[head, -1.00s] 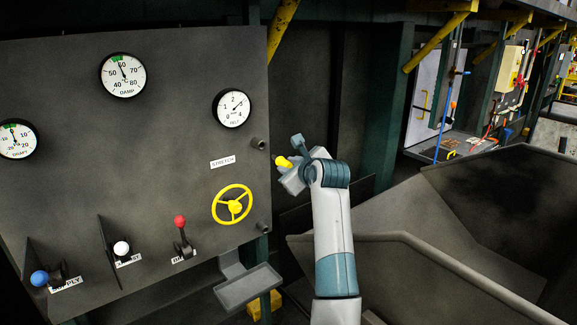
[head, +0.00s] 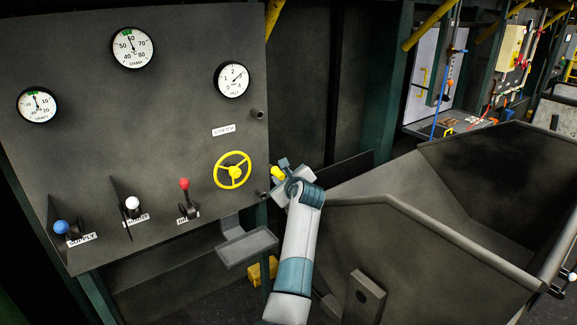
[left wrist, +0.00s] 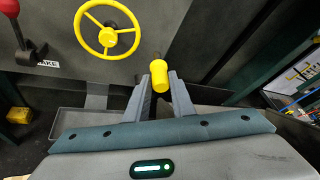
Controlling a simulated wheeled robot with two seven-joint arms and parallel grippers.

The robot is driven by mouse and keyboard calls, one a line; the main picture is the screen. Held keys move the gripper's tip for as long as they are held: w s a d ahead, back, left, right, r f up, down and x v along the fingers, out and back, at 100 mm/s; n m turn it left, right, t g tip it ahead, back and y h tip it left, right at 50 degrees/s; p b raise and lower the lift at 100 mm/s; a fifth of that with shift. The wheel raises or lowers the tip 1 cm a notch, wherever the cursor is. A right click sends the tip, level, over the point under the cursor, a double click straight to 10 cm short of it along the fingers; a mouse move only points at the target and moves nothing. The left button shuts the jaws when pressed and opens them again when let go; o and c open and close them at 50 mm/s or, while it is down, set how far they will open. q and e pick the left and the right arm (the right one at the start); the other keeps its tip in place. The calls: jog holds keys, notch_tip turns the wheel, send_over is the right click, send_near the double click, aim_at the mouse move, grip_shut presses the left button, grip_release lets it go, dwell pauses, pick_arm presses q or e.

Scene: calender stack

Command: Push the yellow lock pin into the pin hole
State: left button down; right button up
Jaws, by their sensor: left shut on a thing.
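The yellow lock pin (head: 277,173) is held between the fingertips of my left gripper (head: 282,179), just right of the yellow handwheel. In the left wrist view the pin (left wrist: 159,72) stands out past the fingertips (left wrist: 159,84), which are shut on it. Short grey round sockets sit on the panel's right edge: the upper one (head: 257,113) is clear of the gripper, and a lower one (head: 263,194) is just left of and below it. Whether either is the pin hole, I cannot tell. My right gripper is not in view.
The dark panel (head: 110,110) carries gauges, the yellow handwheel (head: 233,170) and levers, including a red-knobbed one (head: 185,184). A grey tray (head: 247,246) is below the wheel. A large grey bin (head: 430,240) stands right of my left arm.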

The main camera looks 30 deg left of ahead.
pick_arm(q)
jog(key=s+a+f+n+g, duration=0.1)
jog(key=s+a+f, duration=0.4)
jog(key=f, duration=0.2)
jog(key=s+a+f+g+y, duration=0.1)
jog(key=s+a+f, duration=0.35)
jog(key=f, duration=0.35)
jog(key=s+a+f+n+g, duration=0.1)
jog(key=s+a+f, duration=0.35)
jog(key=f, duration=0.25)
jog(key=s+d+r+m+t+h, duration=0.1)
jog(key=d+r+m+t, duration=0.15)
jog(key=d, duration=1.05)
jog(key=s+d+r+m+t+h, duration=0.15)
jog(key=d+r, duration=0.25)
jog(key=d, duration=1)
jog(key=s+d+r+m+t+h+b, duration=0.1)
jog(key=s+d+r+m+t+h, duration=0.1)
jog(key=s+d+r, duration=1.1)
jog(key=shift+d+r, duration=0.3)
jog(key=shift+d, duration=0.8)
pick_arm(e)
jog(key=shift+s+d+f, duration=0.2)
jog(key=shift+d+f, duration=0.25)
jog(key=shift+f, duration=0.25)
